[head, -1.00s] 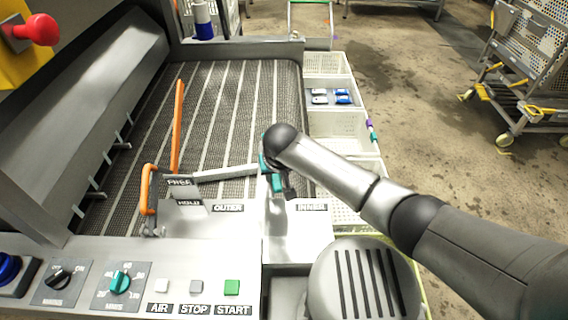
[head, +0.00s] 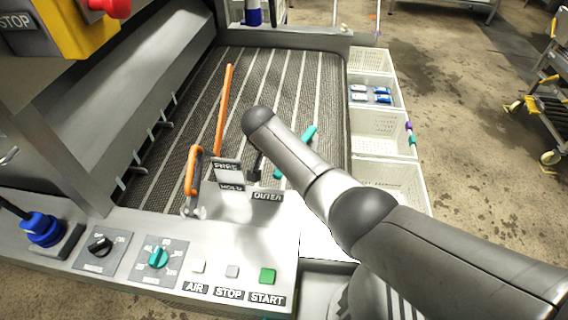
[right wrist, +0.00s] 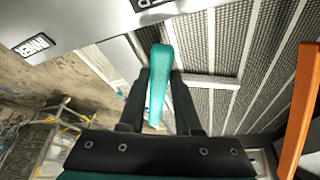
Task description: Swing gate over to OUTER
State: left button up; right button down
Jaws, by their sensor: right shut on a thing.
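The gate's teal handle (right wrist: 160,80) stands between the dark fingers of my right gripper (right wrist: 160,75), which is shut on it. A pale gate bar (right wrist: 212,81) runs right from the handle in the right wrist view. In the head view my right gripper (head: 256,166) is just above the OUTER label (head: 267,196); my arm hides most of it, and I cannot make out the gate there. The FREE (head: 227,166) and HOLD (head: 231,187) labels stand left of it. My left gripper is out of view.
An orange bar (head: 224,105) rises left of the gripper, also close on the right in the wrist view (right wrist: 300,115). The slatted mesh belt (head: 285,75) lies beyond. White bins (head: 383,132) line the right side. START (head: 268,275) and other buttons sit in front.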

dwell(0.3)
jog(key=c, duration=0.6)
grip_release()
jog(key=shift+s+a+r+p, duration=0.1)
jog(key=shift+r+p, duration=0.2)
jog(key=shift+r, duration=0.1)
jog(key=p+v, duration=0.4)
jog(key=v, duration=1)
jog(key=shift+s+r, duration=0.15)
jog(key=shift+c, duration=0.2)
